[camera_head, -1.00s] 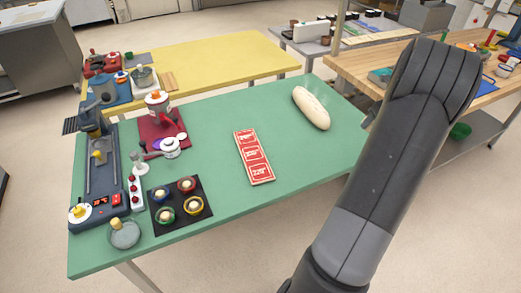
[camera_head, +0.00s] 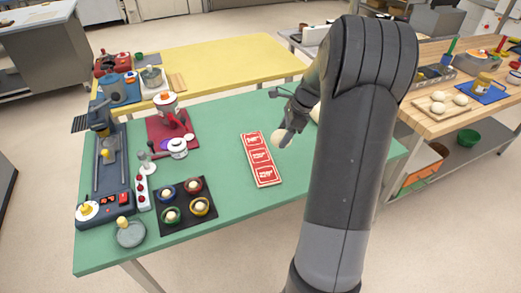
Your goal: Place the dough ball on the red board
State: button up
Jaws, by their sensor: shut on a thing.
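The red board (camera_head: 262,172) is a long, narrow board with pale markings, lying on the green table right of its middle. My gripper (camera_head: 287,138) hangs just right of the board's far end, shut on a pale dough ball (camera_head: 278,138). The ball appears beside or above the board's far right edge; its height over the table is hard to tell. The arm hides part of the gripper.
A long pale loaf (camera_head: 316,113) is mostly hidden behind my arm. A black mat (camera_head: 187,207) with several coloured cups of dough lies at left. A scale-like machine (camera_head: 107,200) stands left of it. Several dough balls sit on a board (camera_head: 437,114) at right.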

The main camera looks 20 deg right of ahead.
jog(key=w+a+f, duration=0.5)
jog(key=shift+w+a, duration=0.3)
jog(key=shift+f, duration=1.9)
jog(key=shift+f, duration=0.15)
jog(key=o, duration=1)
jog(key=shift+c, duration=0.2)
